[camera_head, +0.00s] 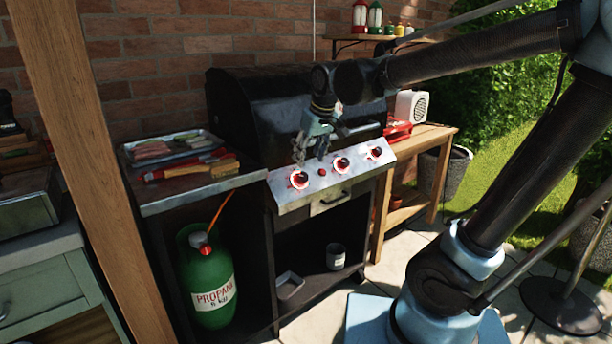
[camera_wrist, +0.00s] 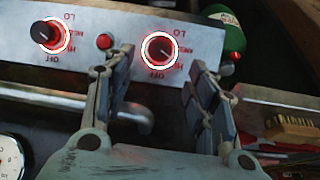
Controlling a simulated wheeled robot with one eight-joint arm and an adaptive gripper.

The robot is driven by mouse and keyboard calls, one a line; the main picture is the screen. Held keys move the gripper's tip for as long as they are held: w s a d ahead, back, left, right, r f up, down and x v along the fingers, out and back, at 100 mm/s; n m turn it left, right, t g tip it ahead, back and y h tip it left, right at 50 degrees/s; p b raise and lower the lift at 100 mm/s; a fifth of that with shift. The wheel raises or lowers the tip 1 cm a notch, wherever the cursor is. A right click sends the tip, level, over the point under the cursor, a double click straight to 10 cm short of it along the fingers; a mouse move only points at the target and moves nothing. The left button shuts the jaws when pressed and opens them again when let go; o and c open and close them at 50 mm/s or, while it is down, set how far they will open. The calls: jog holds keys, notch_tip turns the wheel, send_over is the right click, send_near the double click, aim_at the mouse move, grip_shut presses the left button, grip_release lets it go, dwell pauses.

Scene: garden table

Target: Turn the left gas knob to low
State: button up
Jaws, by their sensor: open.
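The left gas knob (camera_head: 299,179) is a dark knob in a lit red and white ring at the left end of the grill's silver control panel (camera_head: 322,188). It also shows in the wrist view (camera_wrist: 160,51), with LO above it and OFF below it in that picture. Its exact pointer setting is too small to tell. My gripper (camera_head: 309,157) is open and empty, just above the panel near this knob. In the wrist view its two fingers (camera_wrist: 161,62) stand apart with the left knob between and beyond their tips. I cannot tell whether they touch it.
A red button (camera_head: 321,172) sits between the left knob and the middle knob (camera_head: 341,164); the right knob (camera_head: 375,152) is farther along. A side shelf (camera_head: 190,187) holds a tray and red-handled tools. A green propane bottle (camera_head: 207,275) stands under it.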

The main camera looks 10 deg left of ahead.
aim_at(303, 176)
jog(key=shift+x, duration=4.3)
